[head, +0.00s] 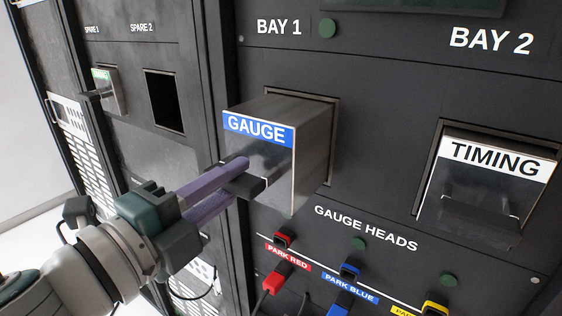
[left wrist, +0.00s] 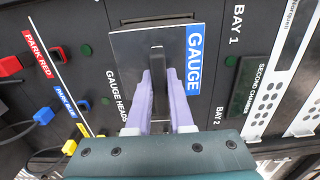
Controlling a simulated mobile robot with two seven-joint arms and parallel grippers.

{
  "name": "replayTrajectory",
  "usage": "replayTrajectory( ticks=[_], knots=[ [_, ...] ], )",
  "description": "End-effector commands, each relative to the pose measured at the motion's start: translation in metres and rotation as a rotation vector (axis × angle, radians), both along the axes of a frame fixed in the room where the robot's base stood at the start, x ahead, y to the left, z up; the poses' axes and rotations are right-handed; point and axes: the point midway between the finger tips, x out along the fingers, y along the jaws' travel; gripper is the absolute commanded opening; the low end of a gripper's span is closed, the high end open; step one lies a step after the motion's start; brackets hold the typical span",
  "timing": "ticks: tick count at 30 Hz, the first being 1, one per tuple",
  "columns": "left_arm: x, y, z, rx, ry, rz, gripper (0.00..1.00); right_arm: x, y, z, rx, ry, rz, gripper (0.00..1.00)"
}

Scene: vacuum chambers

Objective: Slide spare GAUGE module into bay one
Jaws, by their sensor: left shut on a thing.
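The GAUGE module (head: 258,158) is a metal box with a blue label. It sits partway in the bay 1 opening (head: 333,135), its front standing well out from the panel. My left gripper (head: 246,178) is shut on the module's dark front handle with its purple fingers. The left wrist view shows the fingers (left wrist: 158,95) on either side of the handle, with the module's grey face (left wrist: 130,50) behind. The rear of the module is hidden inside the bay. My right gripper is not in view.
The TIMING module (head: 485,185) fills bay 2 to the right. Below are red (head: 277,278), blue (head: 342,297) and yellow (head: 433,309) plugs with cables. At left, SPARE 2 (head: 164,101) is an empty opening, and SPARE 1 holds a green-labelled module (head: 107,92).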

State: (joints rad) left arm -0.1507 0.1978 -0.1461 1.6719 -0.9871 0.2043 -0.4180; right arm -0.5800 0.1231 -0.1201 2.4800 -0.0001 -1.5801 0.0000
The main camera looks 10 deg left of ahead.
Motion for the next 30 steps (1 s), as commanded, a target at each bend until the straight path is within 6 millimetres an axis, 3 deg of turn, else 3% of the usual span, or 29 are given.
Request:
replayTrajectory(
  ticks=[30],
  knots=[
    [0.0093,-0.0031,0.0018,0.0,-0.004,0.0,0.0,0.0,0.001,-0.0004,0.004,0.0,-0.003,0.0]
  ],
)
